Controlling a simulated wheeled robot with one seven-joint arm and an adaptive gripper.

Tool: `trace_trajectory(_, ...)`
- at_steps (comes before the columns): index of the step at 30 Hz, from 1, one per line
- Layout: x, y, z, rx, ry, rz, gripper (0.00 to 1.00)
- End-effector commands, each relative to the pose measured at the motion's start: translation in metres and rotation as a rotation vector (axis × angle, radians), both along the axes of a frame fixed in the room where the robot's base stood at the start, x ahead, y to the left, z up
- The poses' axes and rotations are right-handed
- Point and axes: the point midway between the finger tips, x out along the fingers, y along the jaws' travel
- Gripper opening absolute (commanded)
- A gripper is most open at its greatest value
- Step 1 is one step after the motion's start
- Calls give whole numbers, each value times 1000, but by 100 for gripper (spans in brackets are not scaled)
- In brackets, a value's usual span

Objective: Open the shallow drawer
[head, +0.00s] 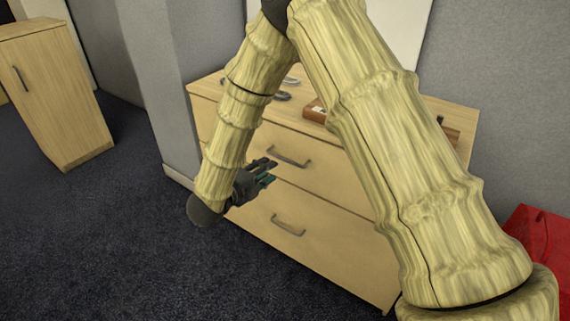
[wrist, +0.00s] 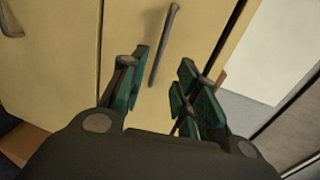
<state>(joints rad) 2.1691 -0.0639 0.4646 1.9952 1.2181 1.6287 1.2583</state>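A light wood dresser has two drawer fronts with grey bar handles, both flush and closed. The upper drawer (head: 325,170) looks a little shallower than the lower drawer (head: 325,245), though my arm covers part of both. My gripper (head: 269,171) is in front of the dresser, to the left of and slightly below the upper handle (head: 288,156). In the wrist view my gripper (wrist: 165,85) is open, with teal-padded fingers apart and nothing between the tips. The upper handle (wrist: 163,45) lies ahead of the gap between them, apparently untouched. The lower handle (wrist: 12,22) is at the left edge.
Small dark items (head: 282,96) and a brown wooden tray (head: 316,110) lie on the dresser top. A red bin (head: 538,240) stands at the right. A wooden cabinet (head: 60,95) is at the far left. Dark carpet (head: 120,240) in front is clear.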

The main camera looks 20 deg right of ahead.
Motion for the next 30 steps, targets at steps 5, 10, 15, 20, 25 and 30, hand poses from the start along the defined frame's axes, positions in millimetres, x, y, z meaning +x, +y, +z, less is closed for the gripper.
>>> trace_trajectory(5,15,-20,-6,-1,2,-1,31)
trace_trajectory(10,31,-42,-12,-1,2,-1,31)
trace_trajectory(15,46,-61,-17,-2,4,1,31)
trace_trajectory(20,56,-73,-19,-2,4,1,31)
trace_trajectory(25,60,-78,-20,-1,3,3,31)
trace_trajectory(30,60,-78,-20,-2,4,3,31)
